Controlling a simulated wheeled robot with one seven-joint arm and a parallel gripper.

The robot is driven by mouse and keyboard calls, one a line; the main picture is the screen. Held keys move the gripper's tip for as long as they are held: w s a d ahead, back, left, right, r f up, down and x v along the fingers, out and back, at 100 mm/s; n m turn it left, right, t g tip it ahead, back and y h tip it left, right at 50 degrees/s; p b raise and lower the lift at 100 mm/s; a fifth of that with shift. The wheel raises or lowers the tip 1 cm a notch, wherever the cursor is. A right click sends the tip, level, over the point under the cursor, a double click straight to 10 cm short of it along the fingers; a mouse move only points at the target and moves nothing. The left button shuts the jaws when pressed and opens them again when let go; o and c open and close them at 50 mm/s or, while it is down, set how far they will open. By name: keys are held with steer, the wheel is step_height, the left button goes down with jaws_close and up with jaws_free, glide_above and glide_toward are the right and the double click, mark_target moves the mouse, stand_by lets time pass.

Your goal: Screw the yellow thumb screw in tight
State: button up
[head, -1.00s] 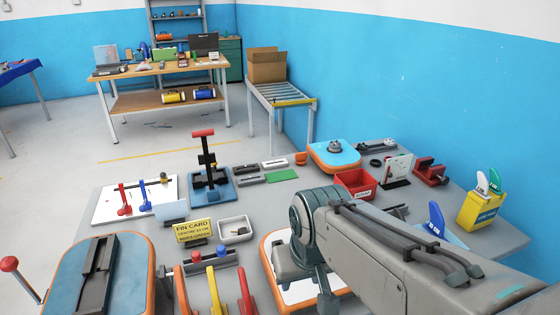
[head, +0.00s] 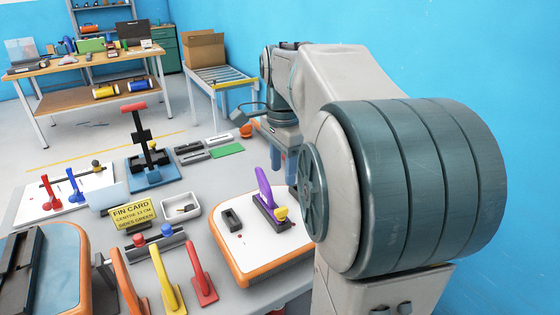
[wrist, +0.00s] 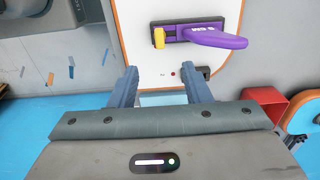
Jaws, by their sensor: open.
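The yellow thumb screw (head: 281,213) stands at the near end of a dark fin box on the white board (head: 240,258) with an orange edge. A purple fin (head: 265,188) sits upright in that box. In the wrist view, the yellow thumb screw (wrist: 159,38) is at the left end of the fin box and the purple fin (wrist: 215,38) points right. My gripper (wrist: 161,73) is open and empty, its two fingers apart below the screw in that view. I cannot tell how far the screw is turned in.
A second dark box (head: 232,220) is on the board's left side. A rack with red, yellow and orange fins (head: 170,280) stands to the left, by the yellow fin card (head: 133,215) and a white tray (head: 180,207). A red bin (wrist: 262,102) is near the gripper's right.

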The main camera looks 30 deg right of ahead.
mark_target(283, 209)
step_height(283, 209, down, 12)
steer(key=shift+f+b, duration=0.1)
steer(key=shift+b, duration=0.6)
steer(key=shift+c, duration=0.3)
jaws_close()
steer(key=c, duration=0.7)
jaws_free()
steer(key=shift+c, duration=0.2)
jaws_close()
steer(key=shift+m+p, duration=0.4)
steer(key=shift+m, duration=1.3)
steer(key=shift+p, duration=0.35)
